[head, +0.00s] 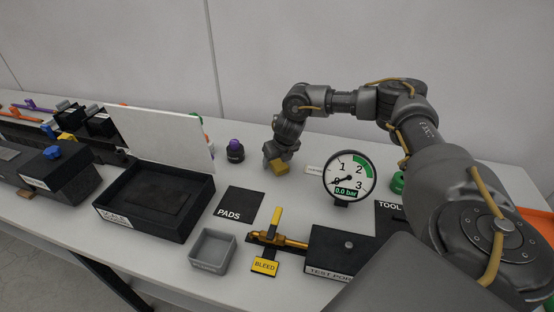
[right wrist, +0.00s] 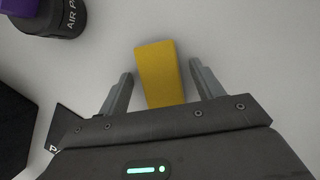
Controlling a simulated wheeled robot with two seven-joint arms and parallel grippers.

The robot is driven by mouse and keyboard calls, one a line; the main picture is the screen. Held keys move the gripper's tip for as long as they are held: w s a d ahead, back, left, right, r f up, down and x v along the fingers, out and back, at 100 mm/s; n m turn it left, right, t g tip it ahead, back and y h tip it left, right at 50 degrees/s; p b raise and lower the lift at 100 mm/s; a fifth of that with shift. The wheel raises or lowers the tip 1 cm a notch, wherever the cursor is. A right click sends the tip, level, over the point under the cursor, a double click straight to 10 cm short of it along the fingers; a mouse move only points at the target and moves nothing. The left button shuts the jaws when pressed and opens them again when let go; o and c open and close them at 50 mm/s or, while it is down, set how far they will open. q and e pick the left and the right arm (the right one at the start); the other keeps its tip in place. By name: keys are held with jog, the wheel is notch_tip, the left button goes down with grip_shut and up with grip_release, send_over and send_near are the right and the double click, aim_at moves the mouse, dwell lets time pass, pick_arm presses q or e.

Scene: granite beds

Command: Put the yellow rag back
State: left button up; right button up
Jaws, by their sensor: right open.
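The yellow rag (head: 281,168) looks like a small folded block and lies on the light bench top near the back, just under my right gripper (head: 276,164). In the right wrist view the yellow rag (right wrist: 158,72) is between the two fingers of my right gripper (right wrist: 160,82). The fingers are open, with a gap on each side of the rag. The rag's far end reaches past the fingertips, and its near end is hidden by the gripper body. My left gripper is not in view.
A black PADS mat (head: 240,203) lies in front, left of the rag. A purple-topped black pot (head: 235,151) stands left. A pressure gauge (head: 349,176) stands right. A black open tray (head: 153,230), a grey bin (head: 212,248) and a BLEED valve (head: 277,241) stand nearer.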

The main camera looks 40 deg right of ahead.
jog(key=v, duration=1.2)
dwell(0.3)
jog(key=x, duration=1.2)
jog(key=shift+r, duration=0.25)
